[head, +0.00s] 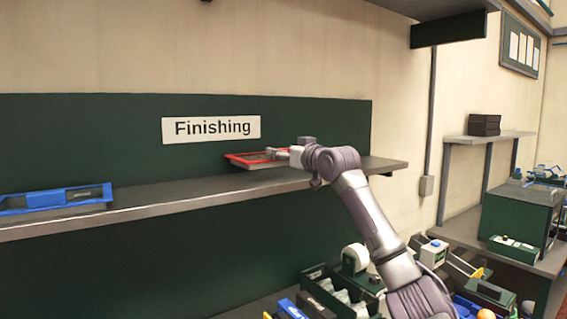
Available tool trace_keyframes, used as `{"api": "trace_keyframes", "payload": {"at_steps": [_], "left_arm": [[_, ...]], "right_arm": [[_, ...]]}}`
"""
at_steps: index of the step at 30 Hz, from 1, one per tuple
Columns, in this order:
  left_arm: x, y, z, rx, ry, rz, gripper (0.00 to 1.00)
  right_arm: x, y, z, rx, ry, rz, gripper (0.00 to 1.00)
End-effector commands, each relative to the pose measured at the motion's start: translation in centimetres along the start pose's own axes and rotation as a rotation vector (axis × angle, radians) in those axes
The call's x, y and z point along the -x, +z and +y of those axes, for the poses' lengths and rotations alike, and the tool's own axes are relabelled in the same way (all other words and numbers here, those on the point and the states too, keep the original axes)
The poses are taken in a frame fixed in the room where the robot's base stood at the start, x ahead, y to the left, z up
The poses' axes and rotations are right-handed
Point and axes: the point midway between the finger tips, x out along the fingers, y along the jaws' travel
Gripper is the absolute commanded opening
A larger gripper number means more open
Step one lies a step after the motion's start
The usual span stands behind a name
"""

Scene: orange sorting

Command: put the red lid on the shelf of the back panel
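The red lid (233,157) shows as a flat red-rimmed frame with a dark middle, at or just above the shelf (150,205) of the dark green back panel (320,110). It is below and right of the "Finishing" sign. My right arm reaches up from the lower right. My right gripper (272,153) is at the lid's right side, and its fingers overlap the lid's edge. The fingers are too small to show whether they are closed on it. I cannot tell whether the lid touches the shelf. My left gripper is out of view.
A blue-framed tray (20,204) lies on the shelf's left end. The shelf between it and the lid is clear. Below my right arm are a green crate (318,290) and several small items. An upper shelf (450,30) overhangs at the top right.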

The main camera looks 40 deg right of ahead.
Motion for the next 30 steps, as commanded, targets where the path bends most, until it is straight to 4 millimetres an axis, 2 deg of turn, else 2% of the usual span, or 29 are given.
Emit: {"api": "trace_keyframes", "payload": {"at_steps": [3,7,15,20,21,25,30], "left_arm": [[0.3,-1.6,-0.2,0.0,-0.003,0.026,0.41],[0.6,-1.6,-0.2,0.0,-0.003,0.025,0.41],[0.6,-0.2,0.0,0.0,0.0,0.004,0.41],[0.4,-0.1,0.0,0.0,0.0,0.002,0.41],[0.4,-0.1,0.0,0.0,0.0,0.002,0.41],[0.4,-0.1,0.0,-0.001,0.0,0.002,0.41],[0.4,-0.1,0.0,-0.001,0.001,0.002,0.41]], "right_arm": [[-0.1,1.7,0.1,0.003,0.001,-0.005,0.29],[0.0,3.4,0.1,0.002,0.001,-0.002,0.29],[0.1,3.9,0.0,0.0,0.0,0.001,0.29],[0.0,4.2,0.0,0.0,0.0,0.0,0.29],[0.0,4.2,0.0,0.0,0.0,0.0,0.7],[0.0,4.2,0.0,0.0,0.0,-0.001,0.91],[0.0,4.2,0.0,0.0,0.0,0.0,0.91]]}}
